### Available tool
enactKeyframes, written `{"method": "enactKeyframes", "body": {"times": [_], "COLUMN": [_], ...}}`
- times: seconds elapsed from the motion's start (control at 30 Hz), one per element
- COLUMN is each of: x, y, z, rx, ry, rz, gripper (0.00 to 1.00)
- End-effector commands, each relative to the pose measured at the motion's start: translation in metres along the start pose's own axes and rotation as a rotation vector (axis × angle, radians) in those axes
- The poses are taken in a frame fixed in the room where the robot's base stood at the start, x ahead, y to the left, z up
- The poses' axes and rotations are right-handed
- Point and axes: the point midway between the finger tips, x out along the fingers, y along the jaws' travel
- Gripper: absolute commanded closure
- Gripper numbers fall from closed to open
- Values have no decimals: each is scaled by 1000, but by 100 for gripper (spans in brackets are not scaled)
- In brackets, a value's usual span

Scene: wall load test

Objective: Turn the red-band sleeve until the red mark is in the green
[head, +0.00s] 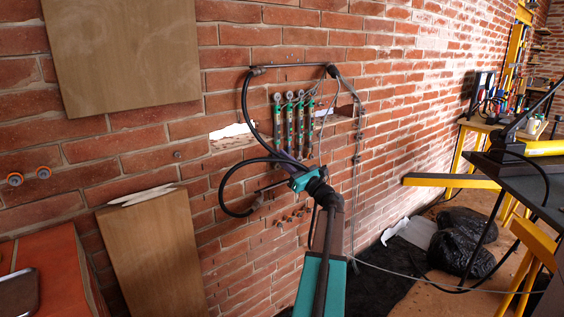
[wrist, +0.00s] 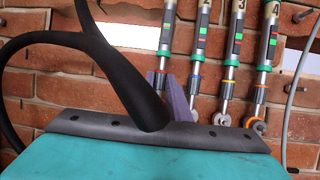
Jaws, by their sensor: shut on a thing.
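Several slim links with dark bodies and green collars hang in a row on the brick wall, seen as a link row (head: 290,118) in the head view. In the wrist view each has a coloured band low down, and red and green patches show on their bodies. I cannot tell how this link's red mark sits against the green.
Neighbouring links (wrist: 200,50) stand close to the right. A black cable (wrist: 110,65) loops in front of my wrist. Wooden boards (head: 150,250) are at the left. A dark bench (head: 515,185) and black bags (head: 460,240) are at the right.

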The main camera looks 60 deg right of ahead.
Motion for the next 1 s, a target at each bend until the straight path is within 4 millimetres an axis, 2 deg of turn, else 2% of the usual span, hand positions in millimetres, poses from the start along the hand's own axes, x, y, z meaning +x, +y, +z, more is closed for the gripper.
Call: {"method": "enactKeyframes", "body": {"times": [0.23,0.57,0.6,0.7,1.0], "x": [1,0,0,0,0], "y": [-3,-2,-2,-2,-2], "z": [0,0,0,0,0], "rx": [29,33,33,33,33], "ry": [0,2,2,2,2], "rz": [71,79,79,79,78], "gripper": [100,100,83,66,66]}}
